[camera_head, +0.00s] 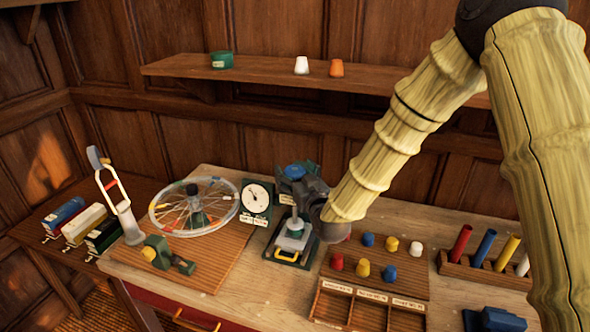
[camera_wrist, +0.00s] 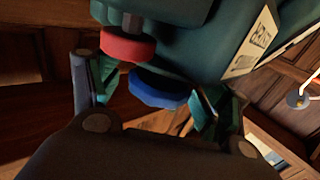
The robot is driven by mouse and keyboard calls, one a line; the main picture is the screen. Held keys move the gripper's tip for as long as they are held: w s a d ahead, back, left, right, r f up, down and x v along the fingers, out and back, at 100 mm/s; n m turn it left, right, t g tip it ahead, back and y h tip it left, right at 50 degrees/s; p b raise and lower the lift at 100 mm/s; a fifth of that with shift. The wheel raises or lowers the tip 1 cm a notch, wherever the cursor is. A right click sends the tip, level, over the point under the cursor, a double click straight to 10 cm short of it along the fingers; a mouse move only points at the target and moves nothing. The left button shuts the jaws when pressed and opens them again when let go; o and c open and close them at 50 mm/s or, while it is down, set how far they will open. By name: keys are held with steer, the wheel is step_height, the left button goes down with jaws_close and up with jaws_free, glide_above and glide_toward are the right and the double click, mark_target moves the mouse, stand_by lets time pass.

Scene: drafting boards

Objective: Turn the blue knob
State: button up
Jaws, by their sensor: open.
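The blue knob (camera_wrist: 158,88) is a round disc on the dark green body of a device (camera_wrist: 185,40) in the wrist view. A red knob (camera_wrist: 128,47) sits beside it, up and to the left. My gripper (camera_wrist: 152,92) is open, with one finger left of the blue knob and the other right of it. I cannot tell whether either finger touches it. In the head view my gripper (camera_head: 294,182) is at the device behind the bench's middle. A blue patch (camera_head: 293,170) there looks like the knob. The arm and gripper hide much of the device.
A dial gauge (camera_head: 256,201) and a spoked wheel (camera_head: 194,206) stand to the left. A small press-like stand (camera_head: 290,247) is just below my gripper. A board with coloured pegs (camera_head: 400,278) and a rack of coloured tubes (camera_head: 487,270) are to the right. A shelf (camera_head: 265,70) runs above.

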steer(key=c, duration=1)
steer(key=shift+a+f+m+h+b, duration=0.1)
steer(key=shift+m+h+b, duration=0.25)
steer(key=shift+b, duration=0.25)
steer(key=shift+m+t+h, duration=0.25)
steer(key=shift+t+h, duration=0.05)
steer(key=shift+h, duration=0.25)
steer(key=o, duration=1)
